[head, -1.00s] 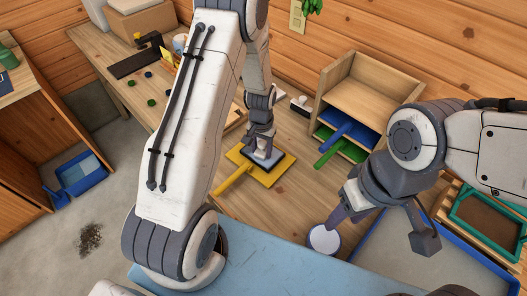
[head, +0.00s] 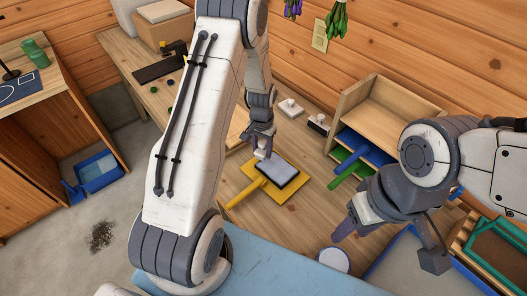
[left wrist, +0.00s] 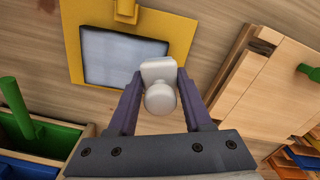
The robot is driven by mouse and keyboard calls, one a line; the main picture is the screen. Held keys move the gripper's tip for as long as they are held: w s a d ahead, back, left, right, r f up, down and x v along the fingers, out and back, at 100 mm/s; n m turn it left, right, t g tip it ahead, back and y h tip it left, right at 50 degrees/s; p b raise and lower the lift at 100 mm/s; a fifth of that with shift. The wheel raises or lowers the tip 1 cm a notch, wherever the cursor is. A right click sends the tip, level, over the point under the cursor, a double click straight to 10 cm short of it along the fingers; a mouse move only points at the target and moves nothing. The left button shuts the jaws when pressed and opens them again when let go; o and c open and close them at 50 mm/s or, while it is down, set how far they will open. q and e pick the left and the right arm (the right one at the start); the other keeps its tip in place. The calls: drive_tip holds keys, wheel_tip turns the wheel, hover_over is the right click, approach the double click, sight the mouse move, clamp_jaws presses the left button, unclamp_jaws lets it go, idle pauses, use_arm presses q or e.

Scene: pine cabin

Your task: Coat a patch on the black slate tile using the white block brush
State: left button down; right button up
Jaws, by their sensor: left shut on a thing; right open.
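My left gripper (head: 264,152) is shut on the white block brush (left wrist: 160,85), a small white block with a round knob; in the head view the brush is mostly hidden by the fingers. It is beside the edge of a dark-rimmed rectangular tile (head: 278,173), probably the black slate tile, whose top looks mostly pale grey. This tile lies on a yellow board with a handle (head: 247,191) and shows in the left wrist view (left wrist: 115,57). I cannot tell whether brush and tile touch. My right gripper (head: 345,229) is open and empty at the right.
A wooden shelf (head: 385,105) holds blue and green handled boards at the right. A white knobbed block (head: 290,107) and a dark-based one (head: 318,123) stand behind the yellow board. A round white-topped thing (head: 333,260) is near the front edge.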

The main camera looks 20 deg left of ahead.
sight(262, 143)
use_arm(q)
drive_tip(key=shift+a+r, duration=0.1)
drive_tip(key=shift+r, duration=0.45)
drive_tip(key=shift+r+p, duration=1.7)
drive_tip(key=shift+r, duration=0.25)
drive_tip(key=shift+f, duration=0.1)
